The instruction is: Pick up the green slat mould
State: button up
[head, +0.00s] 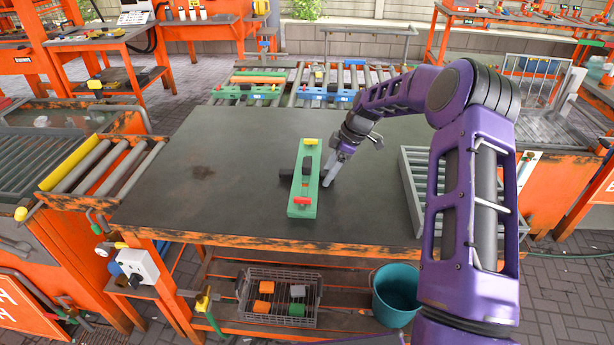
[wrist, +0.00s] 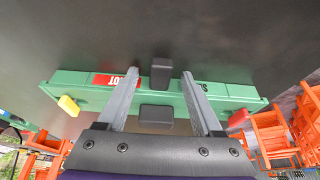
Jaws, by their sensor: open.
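The green slat mould (head: 301,206) lies on the dark table top, its long side running away from me. It has a yellow end piece, a red end piece, and dark blocks near its middle. My gripper (head: 328,182) is at the mould's right side, pointing down, its grey fingers apart. In the wrist view the mould (wrist: 72,90) lies crosswise, and my open gripper (wrist: 160,76) has one finger to each side of the dark blocks (wrist: 156,113). The fingers overlap the mould in that view; I cannot tell whether they touch it.
The table (head: 220,170) is otherwise largely clear. A grey rack (head: 410,190) stands at its right edge, partly behind my arm. Roller conveyors (head: 100,168) adjoin the left and back. Below are a wire basket (head: 280,318) with coloured blocks and a teal bucket (head: 397,300).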

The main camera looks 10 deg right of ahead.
grip_shut()
dwell(0.3)
dwell(1.1)
jog(key=shift+w+r, duration=0.1)
